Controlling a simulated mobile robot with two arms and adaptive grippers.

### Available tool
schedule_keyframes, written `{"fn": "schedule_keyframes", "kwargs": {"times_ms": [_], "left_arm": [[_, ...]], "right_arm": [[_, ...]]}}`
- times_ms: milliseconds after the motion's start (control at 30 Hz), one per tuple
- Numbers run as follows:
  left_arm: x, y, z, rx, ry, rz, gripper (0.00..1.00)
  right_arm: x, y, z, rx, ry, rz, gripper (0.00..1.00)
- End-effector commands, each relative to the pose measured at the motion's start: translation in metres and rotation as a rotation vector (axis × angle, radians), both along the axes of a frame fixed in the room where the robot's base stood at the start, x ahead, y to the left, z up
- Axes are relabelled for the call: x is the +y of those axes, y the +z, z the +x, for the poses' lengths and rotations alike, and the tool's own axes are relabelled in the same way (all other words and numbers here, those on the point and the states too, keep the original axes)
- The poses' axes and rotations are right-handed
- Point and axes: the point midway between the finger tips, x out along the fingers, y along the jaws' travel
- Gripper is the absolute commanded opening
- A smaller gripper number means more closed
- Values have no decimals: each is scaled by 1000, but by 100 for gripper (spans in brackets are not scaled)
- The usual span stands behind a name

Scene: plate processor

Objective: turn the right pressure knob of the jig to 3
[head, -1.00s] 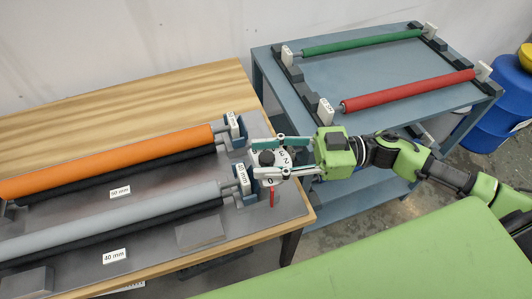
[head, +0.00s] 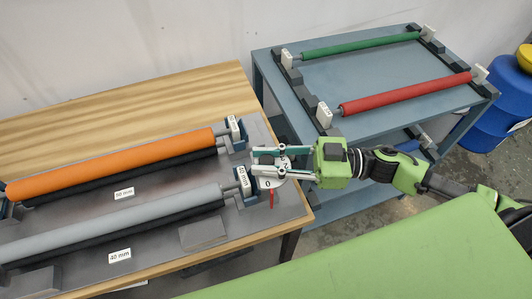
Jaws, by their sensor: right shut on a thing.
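The jig (head: 90,212) lies on the wooden table, with an orange roller (head: 110,164) behind and a grey roller (head: 110,222) in front. The right pressure knob's white numbered dial (head: 279,182) sits at the jig's right end, with a "0" readable at its lower part and a red pointer (head: 271,199) below. My right gripper (head: 265,160) comes in from the right and is shut on the knob, whose body is mostly hidden by the fingers. The knob's exact setting cannot be told. My left gripper is not in view.
A blue-grey table (head: 378,75) at the back right holds a green roller (head: 362,46) and a red roller (head: 405,94) on stands. Blue drums (head: 490,125) stand at the far right. A green surface (head: 390,250) fills the lower right.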

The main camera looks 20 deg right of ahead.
Motion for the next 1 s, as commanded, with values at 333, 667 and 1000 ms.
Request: {"fn": "schedule_keyframes", "kwargs": {"times_ms": [333,667,1000], "left_arm": [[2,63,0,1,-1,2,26],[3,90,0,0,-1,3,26],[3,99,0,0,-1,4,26]], "right_arm": [[0,7,-1,11,-304,5,0],[0,3,0,10,-589,6,0],[-1,1,0,8,-823,4,0]]}}
